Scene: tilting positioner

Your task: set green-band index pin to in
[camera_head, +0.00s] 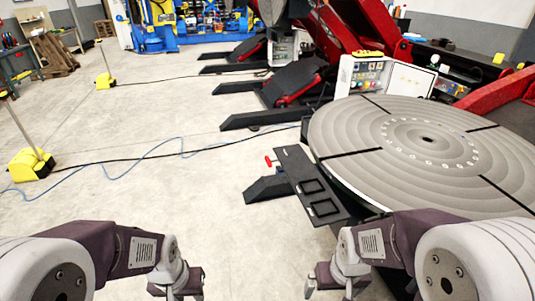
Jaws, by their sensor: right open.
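A large round grey table (405,150) of the positioner, with a ring of holes, fills the right side. A small red handle (269,161) sticks out at the left end of a dark bracket (300,172) beside the table; it may be an index pin. I cannot make out a green band on it. My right gripper (333,283) is open and empty at the bottom, below the bracket and apart from it. My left gripper (177,285) is at the bottom left, over bare floor; its fingertips are cut off or too unclear to judge.
Dark floor legs (262,117) and red positioner arms (345,38) stand behind the table. A control box (365,76) with coloured buttons is at its far edge. Yellow-based posts (30,163) and cables (150,153) are on the left floor. The middle floor is mostly clear.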

